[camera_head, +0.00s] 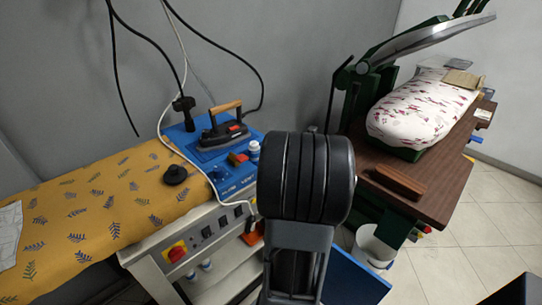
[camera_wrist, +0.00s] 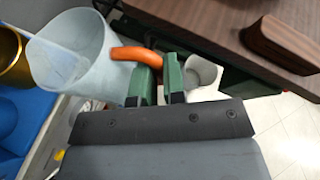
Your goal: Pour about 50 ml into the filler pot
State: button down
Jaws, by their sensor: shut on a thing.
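In the wrist view my gripper (camera_wrist: 158,82) has its green-padded jaws shut on the orange handle of a pale, translucent jug (camera_wrist: 70,50). The jug hangs to the left of the jaws with its wide mouth partly toward the camera. I cannot tell how much liquid is in it. A gold-coloured round vessel (camera_wrist: 10,58) is cut off at the left edge, beside the jug; whether it is the filler pot I cannot tell.
A blue iron station with an iron (camera_head: 222,132) stands left of my arm, beside a yellow leaf-patterned ironing board (camera_head: 95,215). A press with a flowered pad (camera_head: 420,112) and brown wooden table (camera_head: 445,185) is at right. A white bin (camera_head: 372,245) is below it. Cables hang above.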

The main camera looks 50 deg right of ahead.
jog(key=f+b, duration=0.1)
jog(key=b, duration=0.3)
jog(key=s+f+m+t+b, duration=0.1)
jog(key=b, duration=0.2)
jog(key=s+f+b, duration=0.1)
jog(key=b, duration=0.3)
jog(key=shift+d+f+m+t+b, duration=0.15)
jog(key=shift+d+m+t+b, duration=0.15)
jog(key=shift+m, duration=0.1)
jog(key=shift+b, duration=0.55)
